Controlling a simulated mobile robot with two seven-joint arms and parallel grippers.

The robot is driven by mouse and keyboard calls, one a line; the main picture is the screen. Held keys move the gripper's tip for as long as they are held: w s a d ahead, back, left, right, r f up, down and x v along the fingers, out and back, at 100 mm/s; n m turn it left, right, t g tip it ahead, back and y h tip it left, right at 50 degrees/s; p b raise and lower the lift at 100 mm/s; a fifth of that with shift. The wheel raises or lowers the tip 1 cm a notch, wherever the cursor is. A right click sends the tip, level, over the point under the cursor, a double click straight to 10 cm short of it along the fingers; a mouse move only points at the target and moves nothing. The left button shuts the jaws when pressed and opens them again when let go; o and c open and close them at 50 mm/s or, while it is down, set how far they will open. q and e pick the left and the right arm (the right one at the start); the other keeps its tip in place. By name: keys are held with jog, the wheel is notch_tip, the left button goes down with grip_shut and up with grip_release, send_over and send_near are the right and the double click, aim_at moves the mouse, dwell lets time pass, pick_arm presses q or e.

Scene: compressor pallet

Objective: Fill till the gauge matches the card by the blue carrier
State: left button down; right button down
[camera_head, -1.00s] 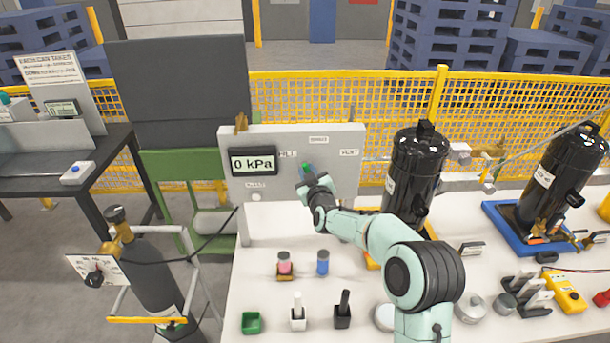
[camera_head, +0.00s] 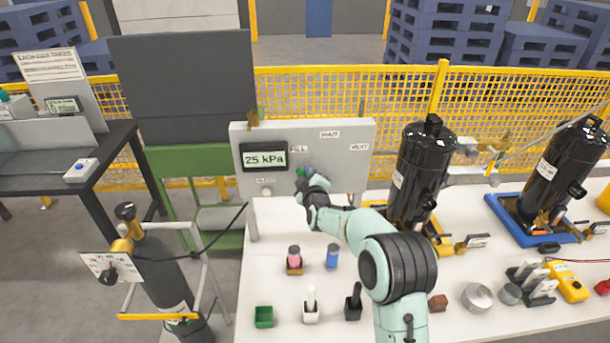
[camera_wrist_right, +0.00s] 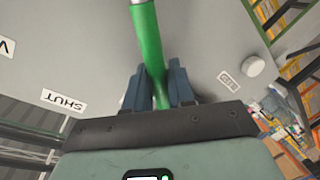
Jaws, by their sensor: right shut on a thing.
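The grey panel (camera_head: 220,158) stands at the back of the white table. Its gauge (camera_head: 265,158) reads 25 kPa. My right gripper (camera_head: 303,180) is at the panel, shut on a green valve handle. The blue carrier (camera_head: 512,222) at the right holds a black compressor (camera_head: 556,168). My left gripper is not in view.
Another black compressor (camera_head: 420,172) stands on a yellow carrier near the panel. A gas cylinder (camera_head: 160,265) on a cart is at the left.

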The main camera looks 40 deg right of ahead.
dwell(0.3)
jog(key=c, duration=1.1)
grip_release()
jog(key=shift+s+a, duration=0.15)
jog(key=shift+s, duration=0.05)
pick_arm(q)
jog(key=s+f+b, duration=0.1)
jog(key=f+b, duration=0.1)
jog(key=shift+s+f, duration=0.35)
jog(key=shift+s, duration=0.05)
pick_arm(e)
jog(key=v, duration=1.3)
